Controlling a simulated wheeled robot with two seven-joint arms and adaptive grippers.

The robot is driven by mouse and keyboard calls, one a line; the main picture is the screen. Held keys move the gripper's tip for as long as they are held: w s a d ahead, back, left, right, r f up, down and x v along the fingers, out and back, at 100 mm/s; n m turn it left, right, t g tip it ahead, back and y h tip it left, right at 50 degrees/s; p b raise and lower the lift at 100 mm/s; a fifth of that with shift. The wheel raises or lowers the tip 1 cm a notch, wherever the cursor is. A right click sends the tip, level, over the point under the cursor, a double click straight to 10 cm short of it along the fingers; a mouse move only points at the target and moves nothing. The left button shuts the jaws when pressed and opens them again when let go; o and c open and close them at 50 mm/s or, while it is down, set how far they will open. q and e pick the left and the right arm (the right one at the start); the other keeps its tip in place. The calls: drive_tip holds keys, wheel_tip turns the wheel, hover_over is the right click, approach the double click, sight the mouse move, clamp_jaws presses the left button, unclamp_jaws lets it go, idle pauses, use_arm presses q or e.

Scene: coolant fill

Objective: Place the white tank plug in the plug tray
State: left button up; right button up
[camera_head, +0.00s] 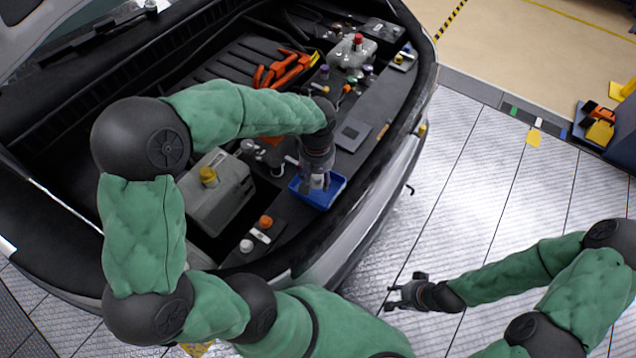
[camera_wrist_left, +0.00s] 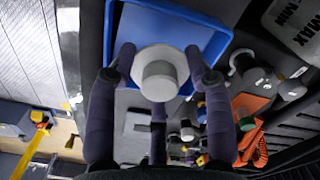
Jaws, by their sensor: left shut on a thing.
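The white tank plug (camera_wrist_left: 158,72) shows in the left wrist view, held between the fingers of my left gripper (camera_wrist_left: 160,78). The blue plug tray (camera_wrist_left: 205,35) lies behind and below it in that view. Whether the plug touches the tray floor I cannot tell. My right gripper (camera_head: 392,296) hangs over the floor in front of the car, empty, its fingers apart.
A grey tank (camera_head: 215,205) with a yellow cap stands left of the tray. An orange cap (camera_head: 265,222) and a white cap (camera_head: 246,246) sit nearer. Orange clamps (camera_head: 283,68) lie further back. The car's front edge runs right of the tray, with open floor beyond.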

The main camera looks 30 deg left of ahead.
sight(318, 182)
use_arm(q)
drive_tip(key=shift+w+f, duration=0.25)
drive_tip(key=shift+f, duration=0.1)
drive_tip(key=f, duration=0.1)
drive_tip(key=f+b, duration=0.1)
drive_tip(key=f, duration=0.1)
drive_tip(key=shift+w+a+f+b, duration=0.1)
drive_tip(key=shift+w+f+b, duration=0.15)
drive_tip(key=shift+f+b, duration=0.1)
drive_tip(key=shift+r, duration=0.1)
drive_tip(key=o, duration=0.6)
wheel_tip(318, 182, up, 12)
drive_tip(key=p, duration=0.3)
drive_tip(key=shift+p, duration=0.35)
